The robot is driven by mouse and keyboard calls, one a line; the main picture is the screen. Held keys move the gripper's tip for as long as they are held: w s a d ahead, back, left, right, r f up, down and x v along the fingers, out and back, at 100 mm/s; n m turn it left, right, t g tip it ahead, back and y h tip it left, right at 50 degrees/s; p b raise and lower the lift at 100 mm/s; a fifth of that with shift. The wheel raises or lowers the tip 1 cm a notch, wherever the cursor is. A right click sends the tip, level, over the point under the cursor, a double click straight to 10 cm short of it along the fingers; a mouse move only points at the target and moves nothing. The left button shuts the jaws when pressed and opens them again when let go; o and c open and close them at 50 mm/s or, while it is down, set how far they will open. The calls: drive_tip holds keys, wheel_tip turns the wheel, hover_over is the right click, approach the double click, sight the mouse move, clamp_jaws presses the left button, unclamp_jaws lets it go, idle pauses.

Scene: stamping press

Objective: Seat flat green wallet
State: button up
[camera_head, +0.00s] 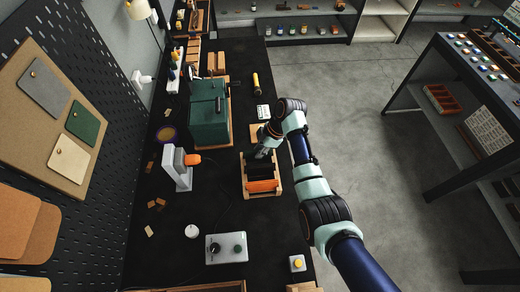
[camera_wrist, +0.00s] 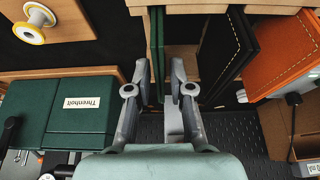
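A wooden rack (camera_head: 246,190) on the black bench holds wallets standing on edge. In the wrist view, a thin dark green wallet (camera_wrist: 155,45) stands upright between the fingertips of my gripper (camera_wrist: 160,75), closer to the left finger. A gap shows between it and the right finger, so my gripper looks open around it. In the head view my gripper (camera_head: 264,152) is at the rack's far end; the green wallet is hard to make out there.
A green press (camera_head: 208,112), labelled "Threnholt" in the wrist view (camera_wrist: 80,101), stands left of the rack. A grey device with an orange part (camera_head: 180,168) is nearer the pegboard. A grey control box (camera_head: 227,247) sits in front. Bare bench lies between the box and the rack.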

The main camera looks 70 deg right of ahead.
drive_tip(key=shift+o, duration=0.7)
drive_tip(key=v, duration=0.7)
drive_tip(key=shift+s+r, duration=0.15)
drive_tip(key=shift+r, duration=0.05)
